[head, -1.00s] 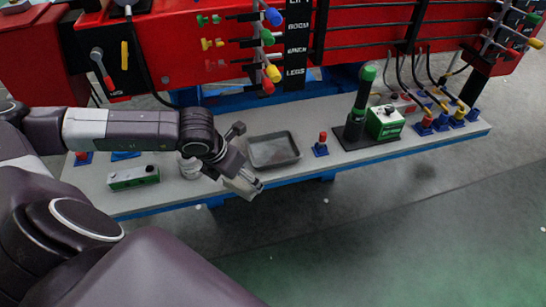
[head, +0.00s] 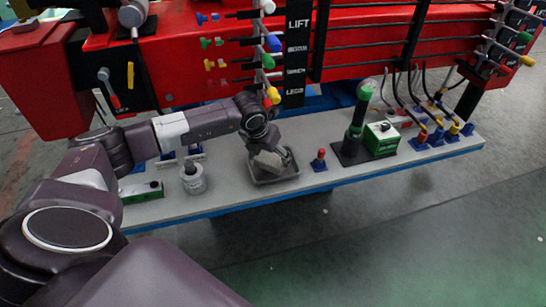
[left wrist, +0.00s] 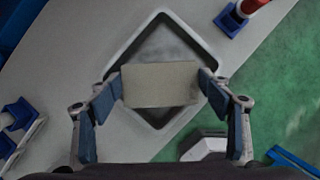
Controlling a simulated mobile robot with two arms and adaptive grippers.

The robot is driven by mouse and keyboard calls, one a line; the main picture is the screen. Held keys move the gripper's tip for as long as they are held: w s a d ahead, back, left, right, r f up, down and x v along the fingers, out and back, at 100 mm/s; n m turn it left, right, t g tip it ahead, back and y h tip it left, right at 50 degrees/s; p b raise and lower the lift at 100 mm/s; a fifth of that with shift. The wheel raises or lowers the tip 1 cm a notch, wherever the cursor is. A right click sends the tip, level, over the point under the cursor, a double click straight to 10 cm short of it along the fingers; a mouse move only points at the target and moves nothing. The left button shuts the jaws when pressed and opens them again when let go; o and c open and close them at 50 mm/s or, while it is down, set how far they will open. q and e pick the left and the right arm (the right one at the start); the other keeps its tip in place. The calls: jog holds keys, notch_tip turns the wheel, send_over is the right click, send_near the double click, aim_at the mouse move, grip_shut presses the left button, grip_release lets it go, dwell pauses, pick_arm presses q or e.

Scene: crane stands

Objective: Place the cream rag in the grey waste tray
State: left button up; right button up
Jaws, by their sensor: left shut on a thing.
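The cream rag (left wrist: 160,84) is a pale flat rectangle held between the two blue-padded fingers of my left gripper (left wrist: 160,88) in the left wrist view. In the head view the rag (head: 267,161) shows as a pale patch below my left wrist, and the left gripper (head: 268,158) is over the tray. The grey waste tray (head: 277,181) is a shallow dark grey tray on the bench. In the left wrist view the tray (left wrist: 160,22) lies below the rag, which covers its middle. I cannot tell whether the rag touches the tray floor. My right gripper is not in view.
A white pot with a dark top (head: 193,179) and a green box (head: 142,192) stand left of the tray. A red-topped blue stand (head: 319,161) is close on the right, with a green cylinder (head: 357,120) and green case (head: 381,138) beyond. The red crane (head: 230,60) rises behind.

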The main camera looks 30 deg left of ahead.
aim_at(271, 157)
pick_arm(q)
jog(key=shift+w, duration=0.85)
notch_tip(271, 157, down, 4)
jog(key=shift+r+p, duration=0.2)
jog(key=shift+p, duration=0.5)
jog(key=shift+f, duration=0.1)
jog(key=o, duration=1.1)
jog(key=shift+a, duration=0.1)
